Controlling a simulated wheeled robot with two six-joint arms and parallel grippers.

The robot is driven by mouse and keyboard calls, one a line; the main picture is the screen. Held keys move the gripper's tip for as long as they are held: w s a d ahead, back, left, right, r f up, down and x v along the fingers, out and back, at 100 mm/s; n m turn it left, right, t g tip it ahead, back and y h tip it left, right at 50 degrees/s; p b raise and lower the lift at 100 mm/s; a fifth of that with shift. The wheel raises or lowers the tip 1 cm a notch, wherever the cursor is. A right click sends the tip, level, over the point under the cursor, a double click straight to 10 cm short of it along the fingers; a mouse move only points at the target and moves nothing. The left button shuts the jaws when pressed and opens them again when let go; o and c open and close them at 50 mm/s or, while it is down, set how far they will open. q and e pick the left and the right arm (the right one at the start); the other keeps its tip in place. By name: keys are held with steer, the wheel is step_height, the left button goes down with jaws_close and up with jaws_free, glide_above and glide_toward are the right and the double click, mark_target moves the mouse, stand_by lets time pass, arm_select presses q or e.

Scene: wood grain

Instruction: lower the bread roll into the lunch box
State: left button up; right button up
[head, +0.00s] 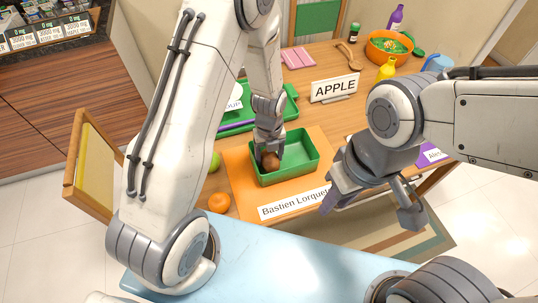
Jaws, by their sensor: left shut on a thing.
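The bread roll (271,163) is brown and round. My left gripper (268,151) points down and is shut on it, partly hiding it. The lunch box (304,166) is an open green rectangular box on an orange mat (240,180). The roll is over or within the left part of the box; I cannot tell if it touches the floor of the box. My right gripper (372,212) is open and empty, in front of the table's near edge, right of the name strip.
A name strip reading "Bastien Lorquet" (294,203) lies at the mat's front. An orange fruit (219,202) and a green apple (215,162) are left.

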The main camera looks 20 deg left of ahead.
mark_target(269, 155)
arm_select(q)
steer(key=shift+f+b, duration=0.7)
steer(key=shift+f, duration=0.35)
stand_by(0.5)
steer(key=o, duration=1.4)
steer(key=shift+r, duration=0.1)
step_height(269, 155, up, 9)
steer(key=shift+r, duration=0.7)
steer(key=s+d+r+n, duration=0.2)
steer(key=s+r+n, duration=0.2)
steer(key=s+n, duration=0.3)
steer(key=s+d+r+n, duration=0.3)
steer(key=s+n, duration=0.3)
steer(key=n, duration=0.2)
steer(key=s+d+r+n+h, duration=0.1)
steer(key=s+d+r+n, duration=0.1)
steer(key=s+r+n, duration=0.3)
steer(key=shift+s+d+r+n, duration=0.2)
steer(key=shift+s+n, duration=0.5)
steer(key=shift+n, duration=0.05)
steer(key=shift+s+d+r+n, duration=0.15)
steer(key=shift+s+d+n, duration=0.05)
steer(key=shift+s+n, duration=0.5)
